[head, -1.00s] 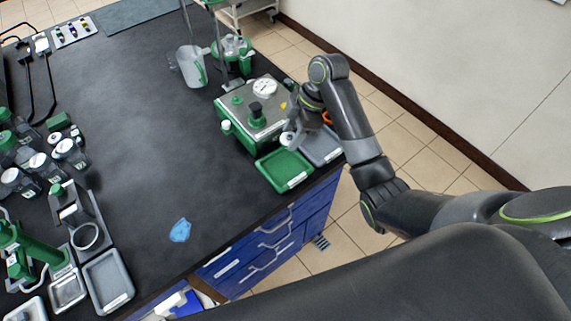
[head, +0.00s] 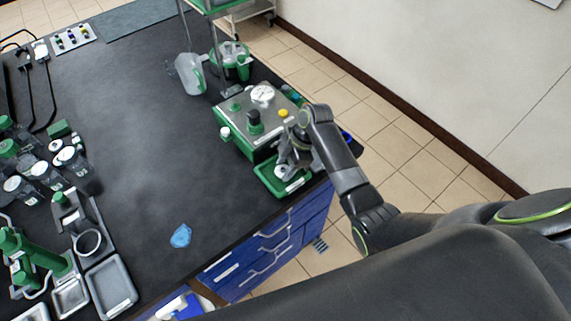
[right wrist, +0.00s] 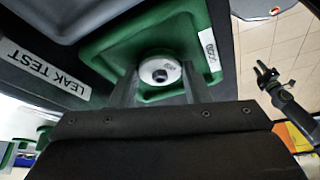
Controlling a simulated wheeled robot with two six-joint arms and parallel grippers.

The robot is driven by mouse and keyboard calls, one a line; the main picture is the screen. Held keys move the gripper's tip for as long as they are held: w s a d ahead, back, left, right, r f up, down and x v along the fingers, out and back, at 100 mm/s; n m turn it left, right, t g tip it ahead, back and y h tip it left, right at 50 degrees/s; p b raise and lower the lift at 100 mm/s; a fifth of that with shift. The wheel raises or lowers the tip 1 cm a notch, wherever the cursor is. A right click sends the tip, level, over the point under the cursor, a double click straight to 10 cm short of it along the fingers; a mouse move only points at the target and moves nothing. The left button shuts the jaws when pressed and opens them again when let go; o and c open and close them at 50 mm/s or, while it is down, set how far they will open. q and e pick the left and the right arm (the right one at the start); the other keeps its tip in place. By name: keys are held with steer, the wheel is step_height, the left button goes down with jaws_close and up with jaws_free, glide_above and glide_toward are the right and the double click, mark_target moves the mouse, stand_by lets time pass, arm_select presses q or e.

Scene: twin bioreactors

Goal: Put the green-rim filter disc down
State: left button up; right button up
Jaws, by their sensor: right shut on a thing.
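The filter disc (right wrist: 160,71) is a small pale round piece with a dark centre. It is between the fingertips of my right gripper (right wrist: 162,82), which is shut on it. In the head view my right gripper (head: 287,166) is over the green tray (head: 264,183) at the bench's front edge, and the disc shows as a pale spot inside the tray's outline. I cannot tell whether the disc touches the tray floor. The disc's rim is hard to make out against the green. My left gripper (right wrist: 267,77) shows small at the right of the wrist view, fingers apart, away from the disc.
The green-and-steel leak test unit (head: 240,125) with a gauge stands just behind the tray. A clear jug (head: 188,74) stands farther back. A blue piece (head: 181,236) lies on the otherwise clear middle bench.

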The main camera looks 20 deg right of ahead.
steer(key=shift+f, duration=0.15)
steer(key=o, duration=1)
steer(key=shift+c, duration=0.2)
steer(key=shift+r, duration=0.2)
steer(key=b+v, duration=0.2)
steer(key=v, duration=1)
